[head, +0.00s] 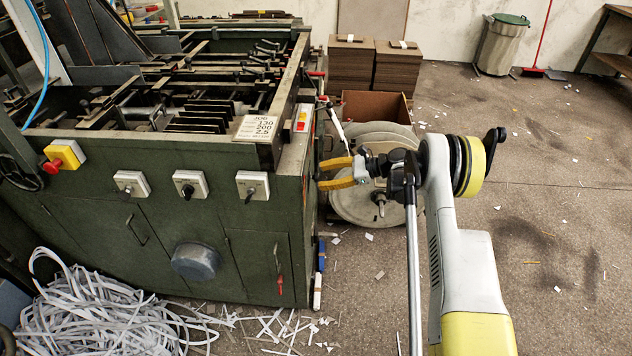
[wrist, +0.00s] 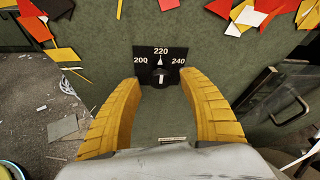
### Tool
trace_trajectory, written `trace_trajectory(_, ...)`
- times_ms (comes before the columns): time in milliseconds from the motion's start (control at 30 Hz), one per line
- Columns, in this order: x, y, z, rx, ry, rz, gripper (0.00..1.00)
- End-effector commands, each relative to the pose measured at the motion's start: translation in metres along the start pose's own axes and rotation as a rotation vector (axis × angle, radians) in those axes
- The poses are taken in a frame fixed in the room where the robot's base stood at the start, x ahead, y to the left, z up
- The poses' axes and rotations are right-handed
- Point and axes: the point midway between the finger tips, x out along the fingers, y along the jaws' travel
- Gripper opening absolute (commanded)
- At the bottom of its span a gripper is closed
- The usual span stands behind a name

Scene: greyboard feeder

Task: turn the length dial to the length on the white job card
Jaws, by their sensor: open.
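The length dial (wrist: 161,77) is a small black plate with marks 200, 220 and 240 in the wrist view. Its light pointer stands upright, at 220. The dial is not visible in the head view. My gripper (head: 323,177) is open beside the right side of the green machine. In the wrist view its yellow fingers (wrist: 160,84) stand left and right of the dial, with nothing held between them. The white job card (head: 255,128) lies on the machine's top corner and shows 130, 200 and 2.5; its small row labels are not clearly legible.
The green machine (head: 120,235) has several switches on its front. A large reel (head: 352,205) stands just below my gripper, with an open box (head: 375,104) behind. Paper strips (head: 100,320) heap at the front left. The floor to the right is mostly clear.

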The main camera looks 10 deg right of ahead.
Motion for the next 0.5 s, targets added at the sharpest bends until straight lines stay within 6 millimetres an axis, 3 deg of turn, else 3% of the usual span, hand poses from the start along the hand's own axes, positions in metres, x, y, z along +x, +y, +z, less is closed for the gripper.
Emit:
trace_trajectory(200,0.025,0.0,-0.001,0.0,0.0,0.0,0.49)
trace_trajectory(500,0.029,0.0,0.001,0.0,0.001,0.0,0.49)
